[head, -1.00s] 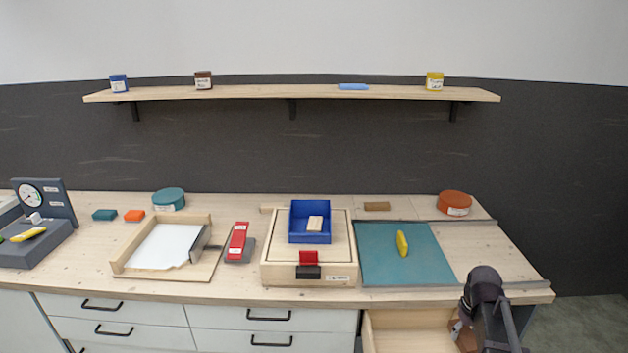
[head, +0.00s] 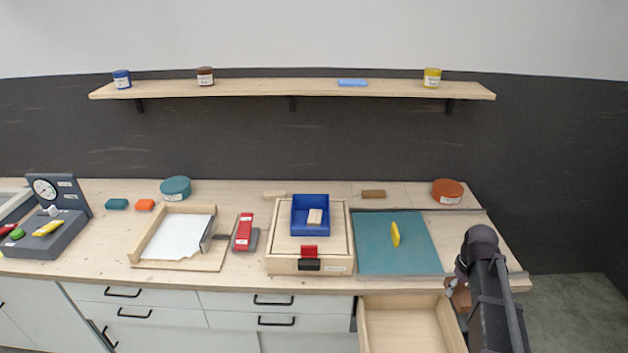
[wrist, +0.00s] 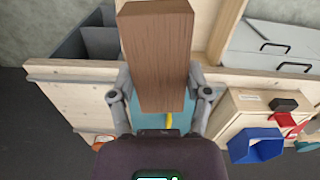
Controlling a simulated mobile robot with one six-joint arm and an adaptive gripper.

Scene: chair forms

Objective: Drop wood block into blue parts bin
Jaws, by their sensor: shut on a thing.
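My gripper (wrist: 160,92) is shut on a brown wood block (wrist: 157,50), which sticks out between the fingers in the wrist view. In the head view my arm is at the lower right, and a small part of the brown block (head: 461,296) shows beside it, near the open drawer. The blue parts bin (head: 310,228) stands on a light wooden box at the middle of the bench, to the left of my gripper. A pale block (head: 315,217) lies inside the bin. The bin also shows at the lower right of the wrist view (wrist: 256,146).
An open wooden drawer (head: 405,325) juts out below the bench. A teal mat (head: 370,243) with a yellow object (head: 395,234) lies right of the wooden box (head: 283,265). A red-topped tool (head: 243,232) and a paper tray (head: 150,262) stand left. A shelf (head: 300,89) runs above.

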